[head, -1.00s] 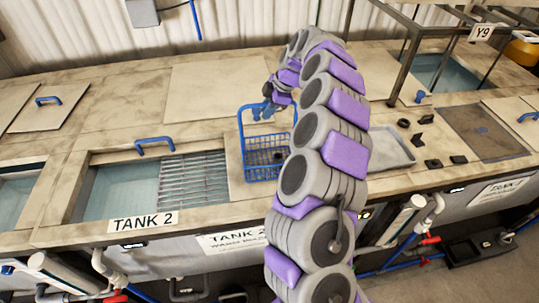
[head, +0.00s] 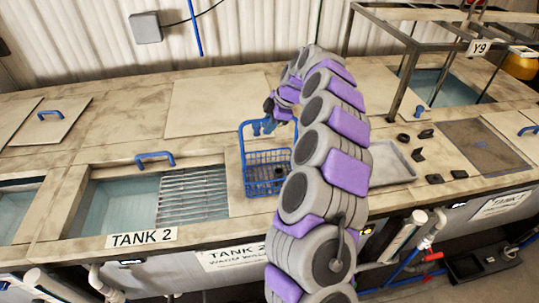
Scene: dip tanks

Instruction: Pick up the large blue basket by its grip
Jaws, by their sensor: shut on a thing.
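The large blue basket (head: 264,188) is an open wire basket with a tall blue handle. It appears to stand on the beige deck just right of tank 2, and it looks upright. A small dark thing shows inside it. My gripper (head: 266,126) is at the top bar of the handle and is shut on the basket's grip. The fingers are small in the picture. My arm covers the basket's right edge.
Tank 2 (head: 122,200), partly open with a metal grate (head: 192,194), lies left of the basket. A grey tray (head: 391,162) and several small black parts lie right of my arm. A metal frame (head: 400,85) stands over another tank at the back right.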

